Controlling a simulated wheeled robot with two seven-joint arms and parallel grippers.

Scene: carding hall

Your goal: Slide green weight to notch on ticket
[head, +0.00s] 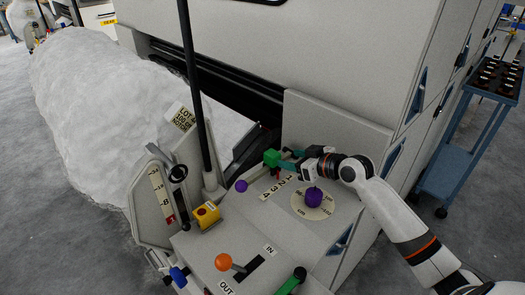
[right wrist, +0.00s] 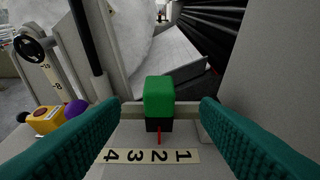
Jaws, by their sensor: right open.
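The green weight (head: 272,157) is a block on a dark base at the far edge of the machine's panel. In the right wrist view the green weight (right wrist: 159,97) stands upright, its red pointer at about the 2 of the number strip (right wrist: 150,156). The strip reads 1 to 4. My right gripper (head: 285,160) is open, with its teal fingers apart on either side of the weight; I see no contact. The ticket (head: 182,117), marked LOT, is at the panel's upper left; its small print is hard to read. My left gripper is not in view.
A purple knob (head: 314,199) on a round dial and a purple ball (head: 241,186) are close to the right gripper. A blue trolley (head: 468,150) is at right.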

